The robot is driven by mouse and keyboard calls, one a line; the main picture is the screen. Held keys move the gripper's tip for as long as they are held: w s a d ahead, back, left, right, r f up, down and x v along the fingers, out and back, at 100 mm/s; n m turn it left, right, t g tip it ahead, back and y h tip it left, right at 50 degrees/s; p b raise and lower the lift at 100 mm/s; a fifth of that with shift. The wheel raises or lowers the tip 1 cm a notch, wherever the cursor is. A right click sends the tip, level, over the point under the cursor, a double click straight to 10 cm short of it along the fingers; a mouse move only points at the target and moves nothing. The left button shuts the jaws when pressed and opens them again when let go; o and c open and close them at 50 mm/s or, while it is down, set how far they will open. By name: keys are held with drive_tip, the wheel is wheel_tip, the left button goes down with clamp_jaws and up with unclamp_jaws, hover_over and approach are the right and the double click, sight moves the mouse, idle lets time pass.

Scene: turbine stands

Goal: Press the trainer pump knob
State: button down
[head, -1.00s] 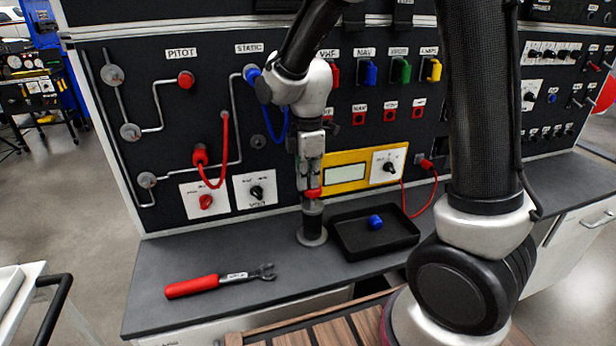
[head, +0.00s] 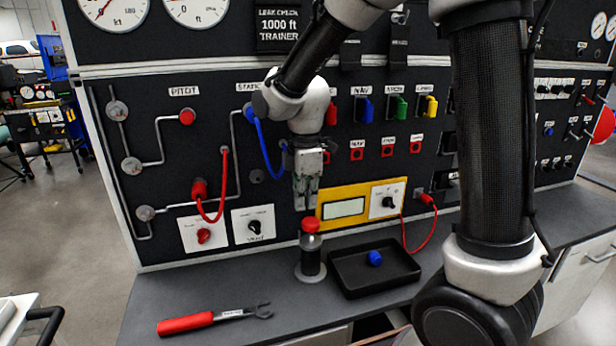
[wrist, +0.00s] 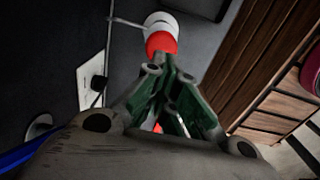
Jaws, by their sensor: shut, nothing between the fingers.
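The trainer pump is a black upright cylinder (head: 311,262) on a round grey base. Its red knob (head: 311,225) stands above the black body with a pale section between them. My gripper (head: 305,207) is shut and empty. It points down, with its fingertips just above the knob; a small gap seems to show. In the wrist view the red knob (wrist: 161,44) is beyond the fingertips, partly hidden by the green-grey fingers.
A black tray (head: 345,283) with a blue cap (head: 375,258) stands right of the pump. A red-handled wrench (head: 205,321) lies at the front left. The instrument panel (head: 270,205) with hoses, plugs and a yellow-framed display (head: 344,209) rises close behind.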

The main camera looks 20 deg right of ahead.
sight(306, 222)
wheel_tip(306, 222, up, 7)
idle(0.3)
idle(1.3)
wheel_tip(306, 222, up, 3)
drive_tip(key=shift+r, duration=0.2)
wheel_tip(306, 222, down, 14)
idle(0.6)
